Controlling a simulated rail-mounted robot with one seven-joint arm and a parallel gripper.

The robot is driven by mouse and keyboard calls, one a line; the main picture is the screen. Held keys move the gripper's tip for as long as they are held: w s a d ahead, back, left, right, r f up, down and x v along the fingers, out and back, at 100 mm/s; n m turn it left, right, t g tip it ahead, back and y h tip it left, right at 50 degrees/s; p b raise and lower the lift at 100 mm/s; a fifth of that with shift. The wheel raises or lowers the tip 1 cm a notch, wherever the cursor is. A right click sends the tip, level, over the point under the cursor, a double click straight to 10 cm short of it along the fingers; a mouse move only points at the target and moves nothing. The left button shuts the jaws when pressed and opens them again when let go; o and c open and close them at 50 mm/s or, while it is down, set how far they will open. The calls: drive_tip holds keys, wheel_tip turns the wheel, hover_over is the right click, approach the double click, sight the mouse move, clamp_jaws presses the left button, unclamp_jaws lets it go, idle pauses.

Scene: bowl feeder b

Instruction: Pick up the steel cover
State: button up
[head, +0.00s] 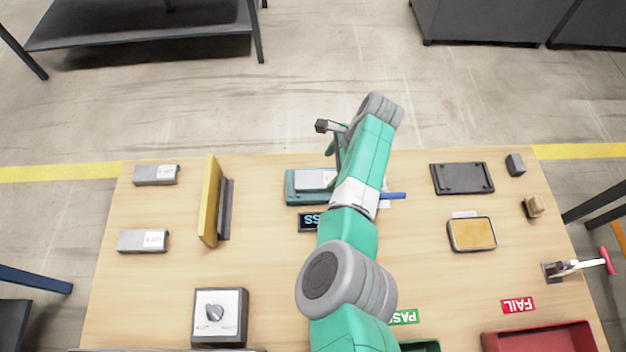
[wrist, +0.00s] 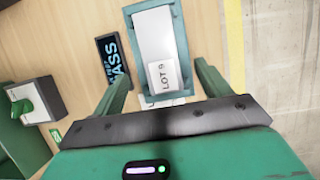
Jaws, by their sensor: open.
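A silver-grey steel cover (wrist: 157,45) with a white "LOT 9" label lies in a teal fixture (wrist: 130,12) on the table. In the head view the cover (head: 311,180) and fixture (head: 291,195) are partly hidden behind my arm. My gripper (wrist: 160,78) is open and empty. In the wrist view its two green fingers stand either side of the fixture's near end, with the labelled end of the cover between them. I cannot tell how high the fingertips are above it. In the head view the fingers are mostly hidden.
A dark "PASS" display (wrist: 113,60) stands beside the fixture. Two grey labelled blocks (head: 156,175) (head: 143,241) and a yellow upright panel (head: 209,201) are at left. A dark plate (head: 462,178), an amber-topped tray (head: 472,234) and a red bin (head: 540,339) are at right.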

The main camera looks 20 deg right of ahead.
sight(320, 179)
drive_tip(key=shift+a+f, duration=0.3)
drive_tip(key=shift+f, duration=0.25)
drive_tip(key=b+x, duration=0.3)
drive_tip(key=x, duration=0.2)
drive_tip(key=shift+w+r, duration=0.1)
drive_tip(key=c, duration=1.4)
drive_tip(key=shift+r+p, duration=0.3)
drive_tip(key=shift+r, duration=0.2)
wheel_tip(320, 179, up, 3)
drive_tip(key=shift+f+p, duration=0.1)
drive_tip(key=shift+p, duration=0.95)
drive_tip(key=s+p, duration=0.1)
drive_tip(key=s+r+p, duration=0.1)
drive_tip(key=p, duration=0.1)
drive_tip(key=shift+a, duration=0.15)
drive_tip(key=s+a+p, duration=0.1)
drive_tip(key=s+p, duration=0.5)
drive_tip(key=s, duration=0.8)
drive_tip(key=shift+a+p, duration=0.25)
drive_tip(key=shift+p, duration=0.15)
